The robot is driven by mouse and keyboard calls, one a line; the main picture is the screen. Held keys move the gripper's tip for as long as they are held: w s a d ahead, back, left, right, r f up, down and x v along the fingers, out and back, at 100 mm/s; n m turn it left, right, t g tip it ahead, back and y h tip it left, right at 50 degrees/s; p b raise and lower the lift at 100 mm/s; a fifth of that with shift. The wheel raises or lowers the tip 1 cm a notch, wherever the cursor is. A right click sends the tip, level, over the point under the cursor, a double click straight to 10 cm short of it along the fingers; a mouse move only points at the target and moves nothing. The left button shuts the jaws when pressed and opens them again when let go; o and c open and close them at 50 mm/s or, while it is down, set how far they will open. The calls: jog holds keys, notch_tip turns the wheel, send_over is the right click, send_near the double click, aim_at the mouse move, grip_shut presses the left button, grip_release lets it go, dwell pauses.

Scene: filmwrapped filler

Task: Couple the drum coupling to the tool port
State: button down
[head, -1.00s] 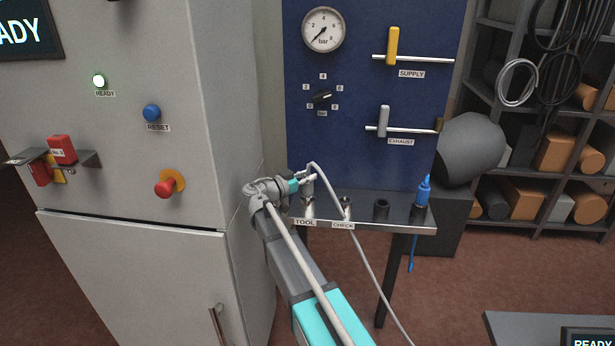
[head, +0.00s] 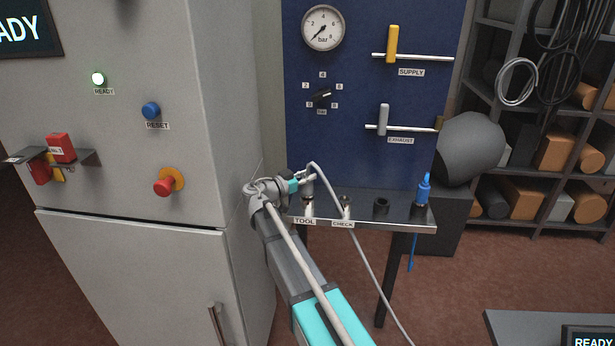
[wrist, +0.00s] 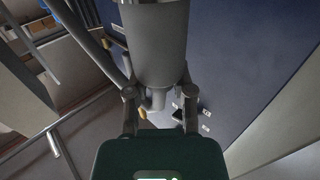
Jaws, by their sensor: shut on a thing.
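My gripper (head: 301,178) is shut on the drum coupling (head: 308,188), a light grey cylinder with a pale hose, at the left end of the ledge. In the wrist view the drum coupling (wrist: 157,45) fills the space between the fingers of my gripper (wrist: 158,93).
The blue panel (head: 350,150) with gauge and handles rises behind. A grey cabinet (head: 130,270) stands close on the left.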

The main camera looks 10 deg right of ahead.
jog(key=shift+c, duration=2)
grip_release()
jog(key=shift+f, duration=0.1)
notch_tip(320, 180, up, 10)
jog(key=p, duration=1)
